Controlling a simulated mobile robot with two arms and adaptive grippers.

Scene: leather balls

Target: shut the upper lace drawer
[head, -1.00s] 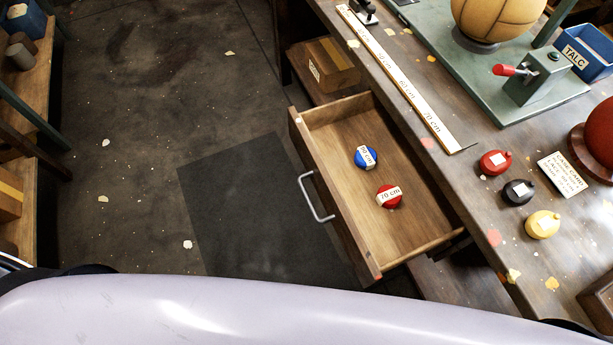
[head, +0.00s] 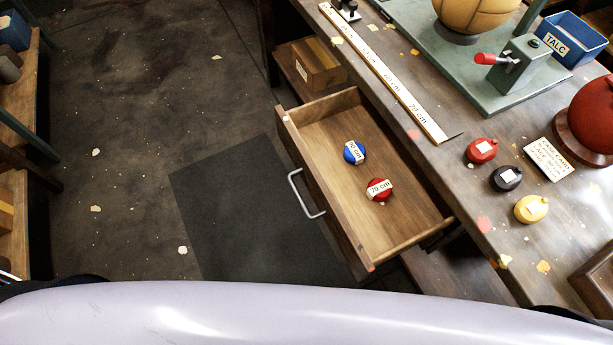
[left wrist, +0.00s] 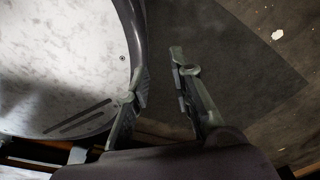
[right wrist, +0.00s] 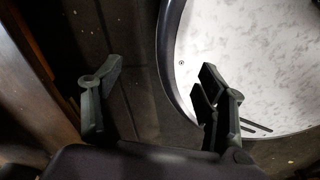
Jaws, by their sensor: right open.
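The upper lace drawer (head: 395,232) is pulled out from under the workbench in the head view. It has a pale metal handle (head: 306,196) on its front. Inside lie a blue lace roll (head: 354,152) and a red lace roll labelled 70 cm (head: 379,189). My left gripper (left wrist: 160,80) shows in the left wrist view, open and empty beside my round base. My right gripper (right wrist: 158,80) shows in the right wrist view, open and empty. Neither gripper shows in the head view, and neither touches the drawer.
The workbench (head: 455,195) carries a ruler (head: 390,75), red, black and yellow tins, a card (head: 549,159), a red ball (head: 596,112) and a green stand. A wooden box (head: 311,64) sits below the bench. The floor before the drawer has a dark mat (head: 240,205).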

